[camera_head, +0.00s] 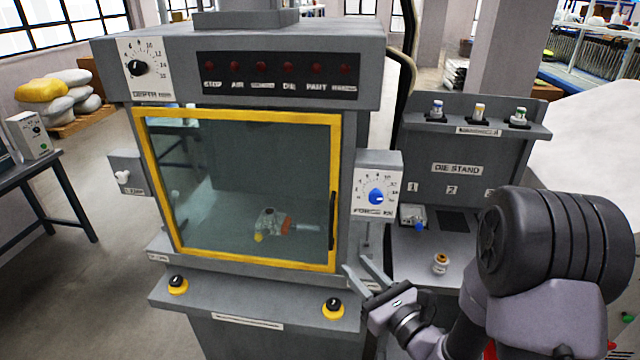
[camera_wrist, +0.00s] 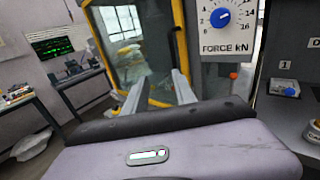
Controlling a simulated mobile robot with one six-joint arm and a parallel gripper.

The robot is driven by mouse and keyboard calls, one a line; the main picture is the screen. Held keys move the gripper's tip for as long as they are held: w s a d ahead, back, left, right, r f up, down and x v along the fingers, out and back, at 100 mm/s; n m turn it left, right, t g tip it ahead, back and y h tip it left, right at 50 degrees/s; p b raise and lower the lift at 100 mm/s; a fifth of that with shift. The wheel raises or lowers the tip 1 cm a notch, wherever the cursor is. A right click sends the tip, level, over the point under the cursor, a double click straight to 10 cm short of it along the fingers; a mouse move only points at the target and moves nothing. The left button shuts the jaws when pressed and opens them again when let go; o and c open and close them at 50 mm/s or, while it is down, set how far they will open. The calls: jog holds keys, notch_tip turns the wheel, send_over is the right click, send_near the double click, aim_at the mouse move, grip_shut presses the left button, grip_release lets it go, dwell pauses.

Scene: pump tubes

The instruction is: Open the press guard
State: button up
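The press guard (camera_head: 336,160) is a clear panel in a yellow frame on the front of the grey press (camera_head: 235,85). It covers the press opening and looks closed. A dark vertical handle (camera_head: 332,220) is on its right side. My gripper (camera_head: 357,265) is just right of and below the guard's lower right corner, with its two fingers apart and nothing between them. In the wrist view, the fingers (camera_wrist: 157,90) point toward the yellow frame (camera_wrist: 181,45). Whether a finger touches the guard or handle, I cannot tell.
A force dial box (camera_head: 378,185) sticks out right of the guard, above my gripper. Two black-and-yellow buttons (camera_head: 177,285) (camera_head: 333,308) are on the front ledge. The die stand (camera_head: 460,150) is at the right. Open floor (camera_head: 90,270) lies to the left.

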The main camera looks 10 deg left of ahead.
aim_at(332, 227)
jog(key=shift+m+t+h, duration=0.3)
jog(key=shift+m+h, duration=0.3)
jog(key=shift+h, duration=0.1)
jog(key=x, duration=0.5)
jog(key=d+x, duration=0.1)
jog(key=x, duration=0.5)
jog(key=w+f+x, duration=0.1)
jog(key=x, duration=0.5)
jog(key=shift+d+f, duration=0.1)
jog(key=shift+d, duration=0.35)
grip_shut()
